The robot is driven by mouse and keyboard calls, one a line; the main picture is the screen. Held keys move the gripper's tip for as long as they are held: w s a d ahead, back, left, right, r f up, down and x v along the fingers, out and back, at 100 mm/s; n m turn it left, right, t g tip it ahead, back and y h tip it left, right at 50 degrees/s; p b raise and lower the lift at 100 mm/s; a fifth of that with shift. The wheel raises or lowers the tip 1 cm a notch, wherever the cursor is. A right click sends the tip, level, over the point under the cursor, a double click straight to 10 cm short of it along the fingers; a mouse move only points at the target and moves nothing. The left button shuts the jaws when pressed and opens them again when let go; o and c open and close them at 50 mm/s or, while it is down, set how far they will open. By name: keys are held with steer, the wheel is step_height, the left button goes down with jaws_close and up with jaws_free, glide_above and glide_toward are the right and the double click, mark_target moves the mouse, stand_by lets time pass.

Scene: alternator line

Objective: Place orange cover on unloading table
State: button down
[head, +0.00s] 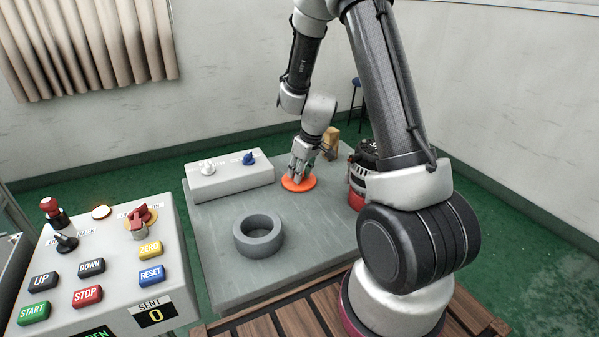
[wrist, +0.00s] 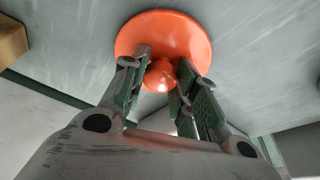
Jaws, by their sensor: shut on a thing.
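The orange cover (head: 299,184) is a round disc with a raised knob in its middle. In the head view it is at the far part of the grey table (head: 210,222), at or very close to the surface. My gripper (head: 300,170) is above it, pointing down. In the wrist view the cover (wrist: 188,35) is in front of the fingers, and my gripper (wrist: 162,75) is shut on its knob. I cannot tell whether the cover's underside touches the table.
A grey ring (head: 258,236) lies on the near part of the table. A grey switch box (head: 229,178) stands left of the cover. A red and black machine part (head: 357,188) and a tan block (head: 331,141) are to the right. A button panel (head: 110,255) is at front left.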

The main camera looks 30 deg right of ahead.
steer(key=shift+f, duration=0.1)
steer(key=c, duration=1.1)
jaws_free()
steer(key=s+r+m, duration=0.1)
steer(key=s+r, duration=0.4)
steer(key=r, duration=0.5)
steer(key=s+r, duration=0.5)
steer(key=r, duration=0.5)
steer(key=s+r+m, duration=0.1)
steer(key=s+r, duration=0.3)
steer(key=s, duration=0.5)
steer(key=s+r+m+t+h, duration=0.1)
steer(key=s+r+m, duration=0.1)
steer(key=s, duration=0.8)
steer(key=shift+d+r+m, duration=0.25)
steer(key=shift+r+m, duration=0.05)
steer(key=shift+r, duration=0.55)
steer(key=shift+w, duration=0.1)
